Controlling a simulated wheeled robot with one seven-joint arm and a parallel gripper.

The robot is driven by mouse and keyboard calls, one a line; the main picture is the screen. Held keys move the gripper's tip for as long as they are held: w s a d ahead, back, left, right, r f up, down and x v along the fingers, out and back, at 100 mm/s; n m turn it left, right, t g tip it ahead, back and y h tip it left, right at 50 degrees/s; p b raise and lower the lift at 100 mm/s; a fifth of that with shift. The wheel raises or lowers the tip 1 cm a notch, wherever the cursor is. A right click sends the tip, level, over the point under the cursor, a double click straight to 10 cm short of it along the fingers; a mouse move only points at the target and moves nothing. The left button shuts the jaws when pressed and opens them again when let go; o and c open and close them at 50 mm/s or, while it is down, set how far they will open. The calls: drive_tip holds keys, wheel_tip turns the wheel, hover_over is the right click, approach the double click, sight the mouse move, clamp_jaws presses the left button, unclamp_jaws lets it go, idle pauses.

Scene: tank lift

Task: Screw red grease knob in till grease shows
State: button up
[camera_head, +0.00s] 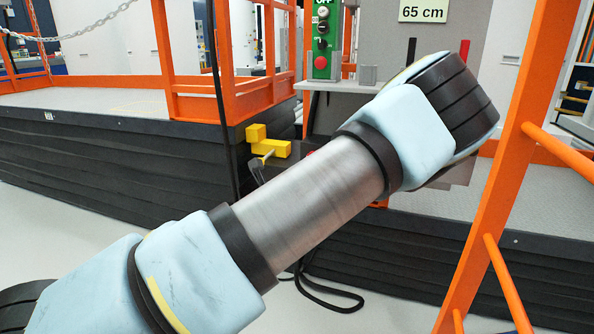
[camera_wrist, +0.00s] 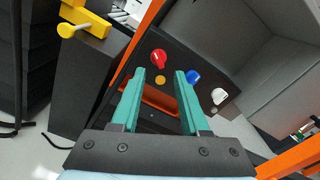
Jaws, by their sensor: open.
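The red grease knob (camera_wrist: 158,57) sits on a dark panel in the wrist view, above and ahead of my gripper. A small orange-yellow round spot (camera_wrist: 160,79) lies just below it. A blue knob (camera_wrist: 193,76) and a white knob (camera_wrist: 219,96) stand in a row to its right. My gripper (camera_wrist: 161,75) has two teal fingers, spread apart with nothing between them. The red knob appears beyond the fingertips, and I see no contact. In the head view my arm hides most of the panel, and only a bit of red (camera_head: 311,153) shows beside it.
A yellow lever fixture (camera_wrist: 85,22) stands left of the panel; it also shows in the head view (camera_head: 268,146). A green control box with a red button (camera_head: 321,62) is behind. Orange railing (camera_head: 500,170) rises at right. A black cable lies on the floor.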

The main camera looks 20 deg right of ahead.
drive_tip(key=shift+f, duration=0.1)
drive_tip(key=s+a+f+n+g+y+p, duration=0.2)
drive_tip(key=a+f+n+g, duration=0.15)
drive_tip(key=f+n, duration=0.7)
drive_tip(key=s+a+f+n+g+y+p, duration=0.1)
drive_tip(key=a+f+n+g+y+p, duration=0.3)
drive_tip(key=f+n, duration=0.65)
drive_tip(key=w+d+r+n+t+h+p, duration=0.1)
drive_tip(key=w+d+r+n+h, duration=0.15)
drive_tip(key=r+n, duration=0.45)
drive_tip(key=w+d+r+n+h, duration=0.1)
drive_tip(key=r+n+h, duration=0.2)
drive_tip(key=r+n, duration=0.35)
drive_tip(key=w+d+r+n+t+h+p, duration=0.15)
drive_tip(key=r+n, duration=0.25)
drive_tip(key=r, duration=0.5)
drive_tip(key=x, duration=1.1)
drive_tip(key=shift+g+h+b, duration=0.3)
drive_tip(key=shift+g+b, duration=0.05)
drive_tip(key=shift+g, duration=0.05)
